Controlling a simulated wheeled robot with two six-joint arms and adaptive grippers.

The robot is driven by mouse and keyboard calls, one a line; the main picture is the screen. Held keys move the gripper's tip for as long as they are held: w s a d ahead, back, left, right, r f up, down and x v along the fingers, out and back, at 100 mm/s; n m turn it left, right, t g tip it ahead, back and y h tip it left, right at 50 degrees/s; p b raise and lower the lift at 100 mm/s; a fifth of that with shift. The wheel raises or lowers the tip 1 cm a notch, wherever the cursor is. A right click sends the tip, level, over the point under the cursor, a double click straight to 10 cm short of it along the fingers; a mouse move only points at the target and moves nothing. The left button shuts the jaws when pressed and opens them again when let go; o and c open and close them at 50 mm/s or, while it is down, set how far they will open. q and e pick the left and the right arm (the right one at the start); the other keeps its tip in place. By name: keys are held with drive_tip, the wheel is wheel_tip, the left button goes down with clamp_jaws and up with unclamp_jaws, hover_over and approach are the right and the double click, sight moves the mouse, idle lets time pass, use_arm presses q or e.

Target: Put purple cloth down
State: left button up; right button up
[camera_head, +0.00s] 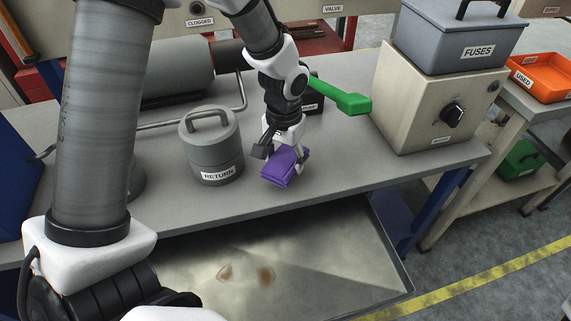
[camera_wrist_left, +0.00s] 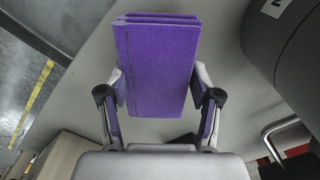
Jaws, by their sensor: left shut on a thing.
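The purple cloth (camera_head: 283,167) is a folded, layered block at the front part of the grey bench top (camera_head: 325,178). My left gripper (camera_head: 284,160) reaches down over it, with its fingers on either side of the cloth. The left wrist view shows the cloth (camera_wrist_left: 158,65) between the two fingers (camera_wrist_left: 160,100), which are shut on it. The cloth is at or just above the bench surface; I cannot tell whether it touches. My right gripper is not in view.
A grey canister labelled RETURN (camera_head: 211,146) stands left of the cloth. A green handle (camera_head: 342,98) juts out behind it. A beige control box (camera_head: 436,103) with a grey FUSES box (camera_head: 461,36) on top stands right. A metal tray (camera_head: 290,262) lies below the bench's front edge.

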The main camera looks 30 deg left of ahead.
sight(285, 166)
use_arm(q)
drive_tip(key=f, duration=0.2)
drive_tip(key=f+b, duration=0.1)
drive_tip(key=shift+w+a+f, duration=0.1)
drive_tip(key=shift+w+a, duration=0.05)
drive_tip(key=shift+w, duration=0.15)
drive_tip(key=shift+w+f, duration=0.1)
drive_tip(key=shift+f, duration=0.1)
drive_tip(key=shift+r, duration=0.1)
drive_tip(key=o, duration=1.1)
drive_tip(key=shift+f, duration=0.2)
wheel_tip(285, 166, up, 12)
drive_tip(key=p, duration=0.2)
drive_tip(key=shift+r+p, duration=0.2)
drive_tip(key=shift+p, duration=0.1)
drive_tip(key=shift+r, duration=0.1)
